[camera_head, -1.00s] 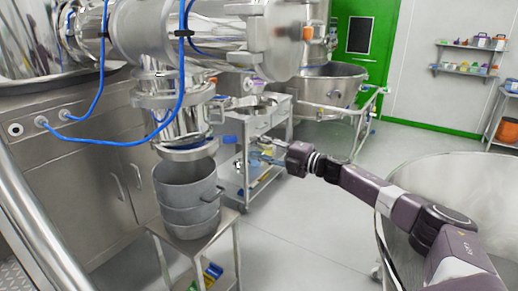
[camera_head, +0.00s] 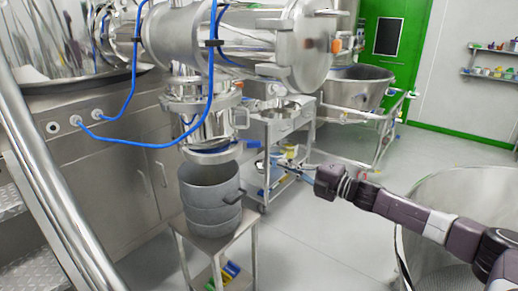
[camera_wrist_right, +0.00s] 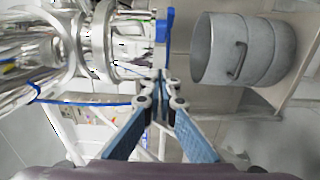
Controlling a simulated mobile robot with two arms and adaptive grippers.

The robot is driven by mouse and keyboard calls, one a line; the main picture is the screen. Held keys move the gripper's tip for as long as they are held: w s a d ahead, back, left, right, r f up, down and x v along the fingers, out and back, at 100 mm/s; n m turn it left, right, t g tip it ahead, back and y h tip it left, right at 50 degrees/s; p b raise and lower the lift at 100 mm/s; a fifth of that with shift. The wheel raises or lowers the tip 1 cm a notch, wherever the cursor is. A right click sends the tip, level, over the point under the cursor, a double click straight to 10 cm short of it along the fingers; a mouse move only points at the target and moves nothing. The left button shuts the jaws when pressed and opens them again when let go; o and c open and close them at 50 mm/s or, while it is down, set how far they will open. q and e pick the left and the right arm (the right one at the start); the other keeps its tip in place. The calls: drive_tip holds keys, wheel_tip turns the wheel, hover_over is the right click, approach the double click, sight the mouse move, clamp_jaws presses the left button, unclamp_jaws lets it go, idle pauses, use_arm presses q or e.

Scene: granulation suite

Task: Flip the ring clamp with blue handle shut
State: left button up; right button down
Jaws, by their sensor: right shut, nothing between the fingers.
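The steel ring clamp (camera_head: 208,156) sits at the lower end of the vertical outlet pipe, above a grey pot. In the right wrist view the blue handle (camera_wrist_right: 169,25) stands just beyond the fingertips, beside the pipe's end. My right gripper (camera_head: 276,162) is shut and empty, to the right of the clamp. In the wrist view its fingertips (camera_wrist_right: 159,78) meet close to the handle; I cannot tell whether they touch it. My left gripper is not in view.
The grey pot (camera_head: 210,174) stands on a small steel stand (camera_head: 232,236) under the outlet. A steel trolley (camera_head: 281,124) stands behind my right gripper. A blue hose (camera_head: 150,145) loops before the pipe. A large round vessel (camera_head: 465,180) is at the right. Open floor lies between.

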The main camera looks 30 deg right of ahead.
sight(259, 145)
drive_tip(key=shift+w+d+p+x, duration=0.2)
drive_tip(key=shift+d+p+x, duration=0.3)
drive_tip(key=shift+x, duration=1.6)
drive_tip(key=shift+w+d+p+x, duration=0.15)
drive_tip(key=shift+d+p+x, duration=0.35)
drive_tip(key=shift+x, duration=1.65)
drive_tip(key=shift+w+d+p+x, duration=0.25)
drive_tip(key=shift+p+x, duration=0.4)
drive_tip(key=shift+x, duration=1.45)
drive_tip(key=shift+s+d, duration=0.1)
drive_tip(key=w+b, duration=0.1)
drive_tip(key=b, duration=0.1)
drive_tip(key=w+d+b, duration=0.1)
drive_tip(key=b, duration=0.2)
drive_tip(key=shift+w+d+f, duration=0.2)
drive_tip(key=shift+w, duration=0.15)
drive_tip(key=shift+w+d+r+b, duration=0.15)
drive_tip(key=shift+w+b, duration=0.05)
drive_tip(key=shift+b, duration=0.3)
drive_tip(key=shift+r, duration=0.1)
